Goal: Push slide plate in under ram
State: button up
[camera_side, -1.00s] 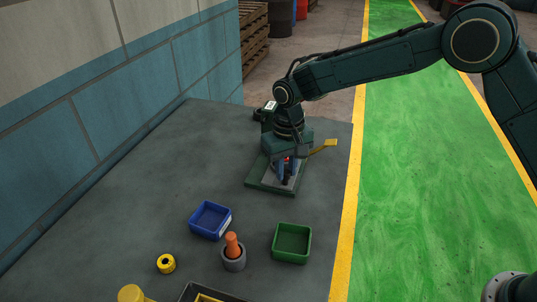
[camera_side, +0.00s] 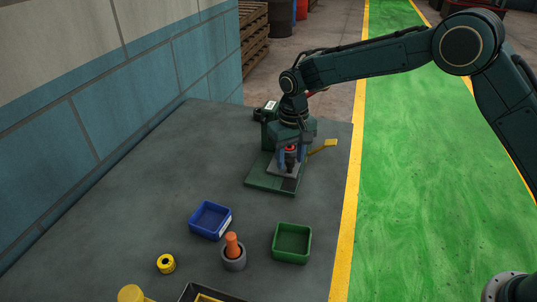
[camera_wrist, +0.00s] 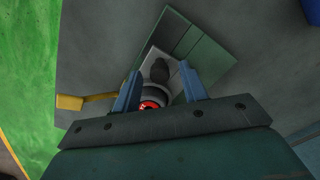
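The green press base (camera_side: 263,183) lies on the bench with its column (camera_side: 268,134) at the back left. The light grey slide plate (camera_side: 277,170) lies on it, partly hidden by my gripper; it also shows in the wrist view (camera_wrist: 178,83). My gripper (camera_side: 291,158) points down over the plate. In the wrist view its two blue fingers (camera_wrist: 160,76) stand apart. A dark upright piece (camera_wrist: 160,68) with a red top (camera_wrist: 150,104) is between them, with a gap on the right side. I cannot clearly see the ram or where it meets the plate.
A yellow lever (camera_side: 323,147) sticks out right of the press. In front stand a blue bin (camera_side: 211,219), a green bin (camera_side: 292,243), a grey pot with an orange handle (camera_side: 234,256) and a yellow roll (camera_side: 166,264). The bench left of the press is clear.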

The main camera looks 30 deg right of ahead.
jog(key=shift+r, duration=0.1)
notch_tip(320, 180, up, 14)
jog(key=shift+f, duration=0.2)
dwell(0.6)
jog(key=shift+s, duration=0.1)
jog(key=s+t, duration=0.1)
jog(key=s, duration=0.1)
jog(key=s+t, duration=0.1)
jog(key=t, duration=0.1)
jog(key=s+f+t, duration=0.1)
jog(key=s, duration=0.1)
jog(key=shift+s+t, duration=0.3)
jog(key=shift+s, duration=0.05)
dwell(0.4)
jog(key=shift+f, duration=0.15)
jog(key=shift+x, duration=6.8)
